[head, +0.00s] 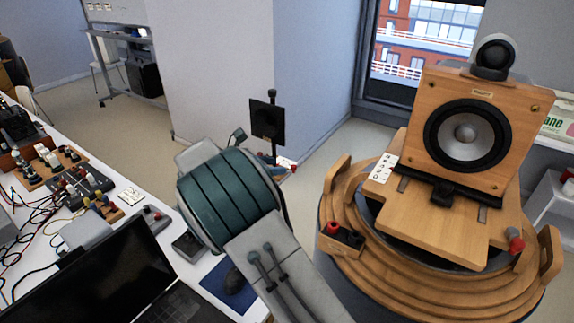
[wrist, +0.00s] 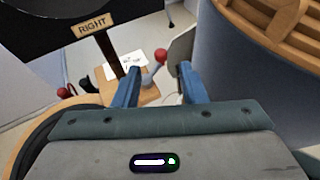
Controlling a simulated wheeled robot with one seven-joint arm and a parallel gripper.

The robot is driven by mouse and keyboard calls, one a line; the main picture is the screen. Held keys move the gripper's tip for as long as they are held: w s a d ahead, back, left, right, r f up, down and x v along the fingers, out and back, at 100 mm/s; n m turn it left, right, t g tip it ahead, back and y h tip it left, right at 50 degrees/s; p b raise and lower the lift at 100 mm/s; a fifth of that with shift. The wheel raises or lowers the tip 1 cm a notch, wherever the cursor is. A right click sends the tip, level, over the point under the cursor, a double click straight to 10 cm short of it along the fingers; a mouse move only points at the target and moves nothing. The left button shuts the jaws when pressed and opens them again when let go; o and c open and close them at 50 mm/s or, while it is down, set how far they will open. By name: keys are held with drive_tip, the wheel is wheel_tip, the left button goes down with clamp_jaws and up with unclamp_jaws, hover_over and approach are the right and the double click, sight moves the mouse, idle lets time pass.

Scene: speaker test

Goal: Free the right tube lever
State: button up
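In the wrist view my gripper (wrist: 160,71) has its two blue fingers apart, with nothing clasped between them. A lever with a red ball knob (wrist: 159,55) and a grey shank shows in the gap between the fingertips, beyond or level with them; I cannot tell the depth. It stands by a wooden base (wrist: 143,96) with a white card (wrist: 127,63). A sign reading RIGHT (wrist: 93,27) is on a black panel above a dark post.
A wooden speaker (head: 465,135) stands on a round, ringed wooden platform (head: 440,290) at right. At left, a white bench carries a laptop (head: 100,275), cables and instruments. Another red knob (wrist: 63,92) shows at left in the wrist view. A wall corner is behind the panel.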

drive_tip(key=x, duration=0.6)
drive_tip(key=shift+w+f+p, duration=0.15)
drive_tip(key=shift+f+p, duration=0.05)
drive_tip(key=shift+p, duration=0.1)
